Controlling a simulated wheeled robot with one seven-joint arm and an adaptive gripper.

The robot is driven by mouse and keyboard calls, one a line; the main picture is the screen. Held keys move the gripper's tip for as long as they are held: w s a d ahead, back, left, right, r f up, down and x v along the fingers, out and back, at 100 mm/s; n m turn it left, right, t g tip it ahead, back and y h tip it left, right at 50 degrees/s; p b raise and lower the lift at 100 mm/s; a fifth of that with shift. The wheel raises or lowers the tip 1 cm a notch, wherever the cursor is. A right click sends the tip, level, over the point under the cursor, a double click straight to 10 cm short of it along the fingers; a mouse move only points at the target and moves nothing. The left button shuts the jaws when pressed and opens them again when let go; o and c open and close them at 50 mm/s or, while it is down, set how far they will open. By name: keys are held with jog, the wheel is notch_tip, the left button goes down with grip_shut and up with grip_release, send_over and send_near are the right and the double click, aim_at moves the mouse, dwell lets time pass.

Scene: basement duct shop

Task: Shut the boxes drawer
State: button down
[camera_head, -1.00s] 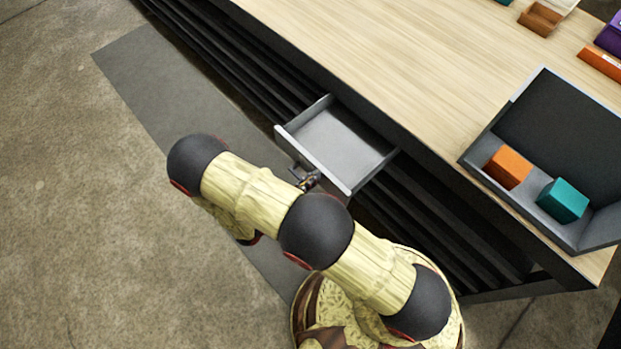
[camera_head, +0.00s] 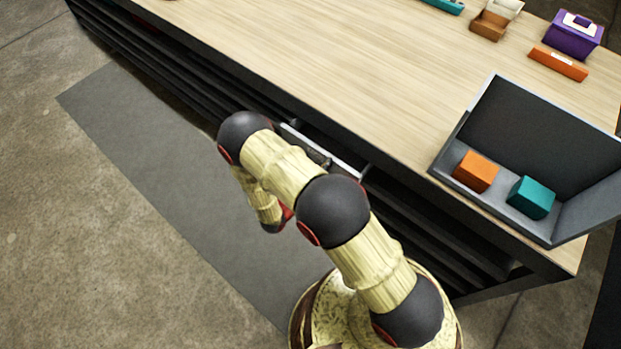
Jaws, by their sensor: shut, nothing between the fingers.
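The boxes drawer (camera_head: 346,168) is under the long side of the wood-topped workbench. Only its pale front edge and a narrow strip show, close to the bench's side. It looks nearly or fully in; I cannot tell whether a small gap is left. A grey handle-like part (camera_head: 318,157) shows on its front.
On the workbench (camera_head: 330,65) an open grey bin (camera_head: 440,178) holds an orange box (camera_head: 476,171) and a teal box (camera_head: 531,197). A purple box (camera_head: 574,35), an orange piece (camera_head: 558,64) and a brown tray (camera_head: 488,26) sit farther back. A grey mat (camera_head: 170,170) lies clear on the floor.

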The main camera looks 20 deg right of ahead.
jog(key=x, duration=0.7)
jog(key=shift+a, duration=0.1)
jog(key=shift+s+a, duration=0.1)
jog(key=shift+a, duration=0.15)
jog(key=p+v, duration=0.2)
jog(key=v, duration=1.1)
jog(key=shift+s+a, duration=0.15)
jog(key=shift+s, duration=0.1)
